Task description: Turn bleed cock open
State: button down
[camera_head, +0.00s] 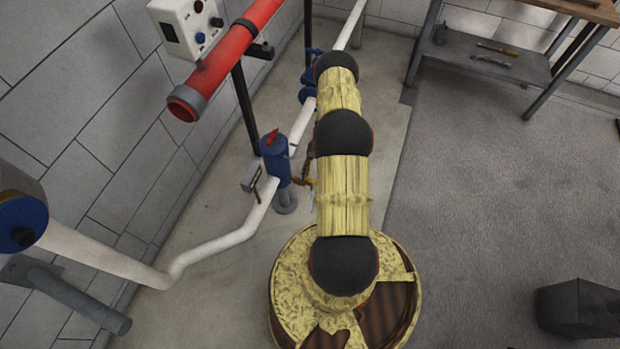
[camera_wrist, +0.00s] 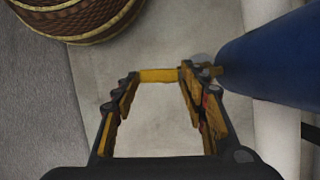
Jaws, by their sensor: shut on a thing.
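The bleed cock is on the side of a blue upright pipe fitting (camera_head: 275,155) with a red piece on top. In the wrist view the blue body (camera_wrist: 275,62) fills the upper right, and the cock's small brass stem (camera_wrist: 217,70) sticks out of its left side. A yellow bar lies across between my fingertips, apparently the cock's lever. My gripper (camera_wrist: 160,75) is shut on it, its right finger close beside the stem. In the head view my gripper (camera_head: 304,181) shows just right of the fitting, partly hidden by my arm. The cock's angle is unclear.
A white pipe (camera_head: 225,240) runs along the wall below the fitting. A red pipe (camera_head: 225,62) and a white control box (camera_head: 186,25) are above. A workbench shelf (camera_head: 480,60) stands at the back right.

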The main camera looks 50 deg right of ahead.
jog(key=shift+d+f+n+g, duration=0.15)
jog(key=shift+n+g, duration=0.15)
jog(key=shift+n, duration=0.4)
jog(key=c, duration=1.4)
grip_release()
jog(key=o, duration=0.3)
jog(key=shift+w+d, duration=0.1)
jog(key=shift+d, duration=0.05)
jog(key=shift+o, duration=0.5)
jog(key=shift+d+r, duration=0.1)
jog(key=shift+r, duration=0.1)
jog(key=v, duration=1.2)
